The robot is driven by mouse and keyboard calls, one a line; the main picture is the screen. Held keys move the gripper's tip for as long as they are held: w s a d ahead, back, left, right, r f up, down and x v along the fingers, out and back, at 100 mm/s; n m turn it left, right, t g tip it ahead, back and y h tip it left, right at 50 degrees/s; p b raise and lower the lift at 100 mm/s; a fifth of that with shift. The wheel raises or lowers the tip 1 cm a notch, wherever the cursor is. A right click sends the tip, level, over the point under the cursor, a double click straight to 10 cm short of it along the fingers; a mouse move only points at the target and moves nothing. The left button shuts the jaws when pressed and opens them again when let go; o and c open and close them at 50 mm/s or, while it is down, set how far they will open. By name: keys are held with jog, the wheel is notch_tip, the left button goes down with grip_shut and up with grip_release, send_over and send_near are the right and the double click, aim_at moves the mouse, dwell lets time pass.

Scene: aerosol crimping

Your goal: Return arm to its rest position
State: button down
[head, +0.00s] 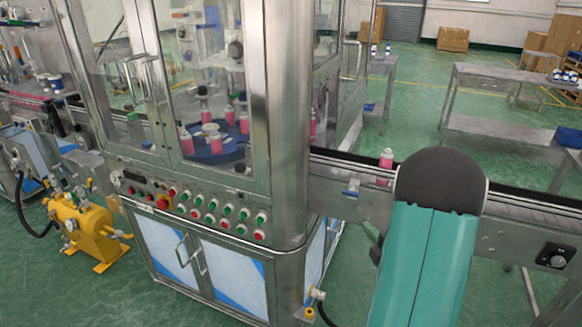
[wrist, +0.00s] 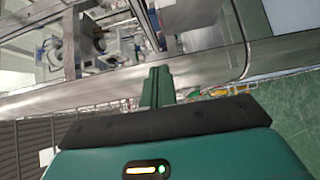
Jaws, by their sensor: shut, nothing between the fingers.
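My gripper (wrist: 157,78) shows in the wrist view as narrow green fingers pressed together beyond a black edge and a teal housing. The fingers are shut and nothing shows between them. A metal machine frame with glass panels lies beyond the fingertips. In the head view my teal arm with its dark rounded joint (head: 437,182) rises at the lower right, in front of the conveyor. The fingers cannot be made out in the head view.
A glass-walled machine (head: 225,225) with several buttons fills the left and centre. A conveyor (head: 520,212) runs to the right, carrying a pink bottle (head: 386,168). A yellow tank (head: 92,235) stands at the left. Metal tables (head: 490,75) stand behind on open green floor.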

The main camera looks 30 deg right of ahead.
jog(key=shift+w, duration=0.1)
jog(key=w+a+r+m+g+h, duration=0.2)
jog(key=w+a+r+m+g, duration=0.1)
jog(key=w+a+r+m, duration=0.3)
jog(key=a+r+m+g, duration=0.35)
jog(key=a+r, duration=0.25)
jog(key=a, duration=0.2)
jog(key=s+a+r+m+g+y, duration=0.1)
jog(key=s+a+m+g+y, duration=0.1)
jog(key=s+a, duration=0.7)
jog(key=s+a+r+m+g+y, duration=0.2)
jog(key=s+a+m, duration=0.3)
jog(key=s+a, duration=0.4)
jog(key=a+g, duration=0.1)
jog(key=a, duration=0.2)
jog(key=shift+s+a+g, duration=0.15)
jog(key=shift+a+g, duration=0.2)
jog(key=shift+d, duration=0.2)
